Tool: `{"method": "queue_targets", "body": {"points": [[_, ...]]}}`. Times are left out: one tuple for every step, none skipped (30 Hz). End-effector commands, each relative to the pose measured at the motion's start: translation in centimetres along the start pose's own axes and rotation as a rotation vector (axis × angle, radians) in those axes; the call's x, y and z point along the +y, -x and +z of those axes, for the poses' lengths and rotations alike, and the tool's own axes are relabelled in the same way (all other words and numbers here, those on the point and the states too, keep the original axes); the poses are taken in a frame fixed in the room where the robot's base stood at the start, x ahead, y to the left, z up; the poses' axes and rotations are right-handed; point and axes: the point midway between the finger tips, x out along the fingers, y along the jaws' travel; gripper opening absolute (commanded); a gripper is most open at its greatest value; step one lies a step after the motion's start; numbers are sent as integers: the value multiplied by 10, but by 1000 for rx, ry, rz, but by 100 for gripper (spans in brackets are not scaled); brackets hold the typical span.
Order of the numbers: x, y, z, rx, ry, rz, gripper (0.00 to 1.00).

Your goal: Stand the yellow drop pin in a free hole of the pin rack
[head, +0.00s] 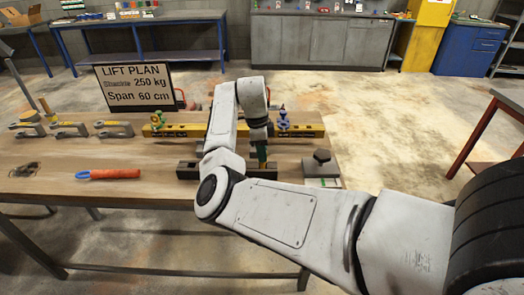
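A long dark block (187,170), likely the pin rack, lies on the wooden bench; my arm covers its middle and its holes are too small to make out. My gripper (261,148) points down just above or behind the block's right part.
A yellow beam (309,131) with a green fitting (157,121) and a blue one (284,119) lies behind. The front left is mostly clear.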

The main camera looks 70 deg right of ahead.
Motion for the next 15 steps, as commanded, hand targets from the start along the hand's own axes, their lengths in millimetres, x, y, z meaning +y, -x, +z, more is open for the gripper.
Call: {"method": "queue_targets", "body": {"points": [[0,0,0,0,0,0,34],[0,0,0,0,0,0,36],[0,0,0,0,0,0,40],[0,0,0,0,0,0,43],[0,0,0,0,0,0,46],[0,0,0,0,0,0,49],[0,0,0,0,0,0,49],[0,0,0,0,0,0,49],[0,0,0,0,0,0,49],[0,0,0,0,0,0,49],[0,0,0,0,0,0,49],[0,0,0,0,0,0,49],[0,0,0,0,0,0,49],[0,1,0,0,0,0,49],[0,3,0,-1,0,-1,49]]}}
